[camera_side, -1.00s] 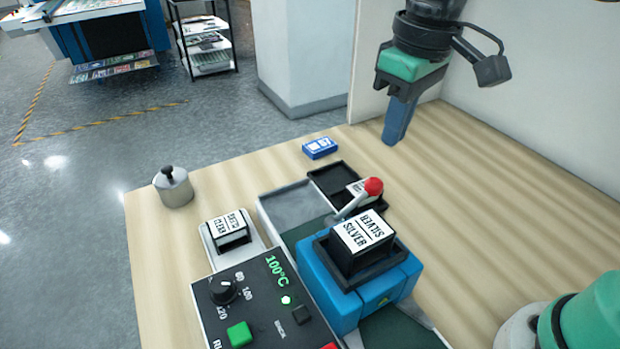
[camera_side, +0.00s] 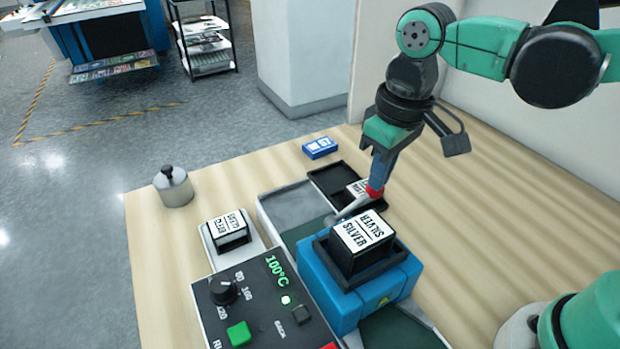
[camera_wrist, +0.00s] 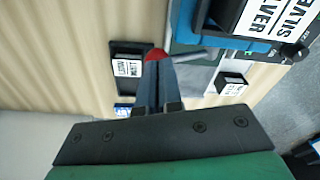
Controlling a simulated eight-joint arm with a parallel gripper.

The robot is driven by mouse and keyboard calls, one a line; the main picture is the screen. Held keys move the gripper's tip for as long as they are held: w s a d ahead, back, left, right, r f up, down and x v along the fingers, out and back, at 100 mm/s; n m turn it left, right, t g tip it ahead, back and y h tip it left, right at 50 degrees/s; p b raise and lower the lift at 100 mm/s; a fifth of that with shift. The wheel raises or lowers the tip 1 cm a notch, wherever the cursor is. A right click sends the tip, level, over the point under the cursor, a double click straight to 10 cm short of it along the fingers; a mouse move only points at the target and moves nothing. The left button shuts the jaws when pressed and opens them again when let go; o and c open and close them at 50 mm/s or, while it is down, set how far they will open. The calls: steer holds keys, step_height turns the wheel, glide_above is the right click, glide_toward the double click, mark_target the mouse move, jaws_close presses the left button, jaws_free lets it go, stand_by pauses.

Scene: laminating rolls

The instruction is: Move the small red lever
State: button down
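The small red lever is a grey arm (camera_side: 350,208) with a red round knob (camera_side: 374,193), at the back of the blue machine (camera_side: 335,300). My gripper (camera_side: 378,183) points down with its fingertips at the knob, covering its upper part in the side view. In the wrist view the red knob (camera_wrist: 155,54) shows just past the tips of my gripper (camera_wrist: 158,64). The fingers lie close together and look shut, with no clear gap around the knob. Tips and knob seem to touch; exact contact is hard to tell.
A block marked SILVER (camera_side: 362,240) sits on the machine close to the lever. A black tray (camera_side: 328,178) with a labelled block (camera_side: 358,189) lies behind it.

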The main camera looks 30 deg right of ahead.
step_height(320, 180, down, 2)
steer(key=shift+f, duration=0.15)
steer(key=s, duration=0.2)
steer(key=s+r, duration=0.1)
steer(key=shift+d+r, duration=0.1)
steer(key=shift+d, duration=0.3)
steer(key=shift+s+d+r, duration=0.1)
steer(key=shift+s+r, duration=0.05)
steer(key=shift+r, duration=1.25)
steer(key=shift+s+r, duration=0.1)
steer(key=shift+r, duration=1.3)
steer(key=w+d+f+m+t, duration=0.2)
steer(key=d+f+m+t, duration=0.1)
steer(key=d+t, duration=0.3)
steer(key=shift+w+d+f, duration=0.2)
steer(key=shift+d+f, duration=0.6)
steer(key=shift+d, duration=0.3)
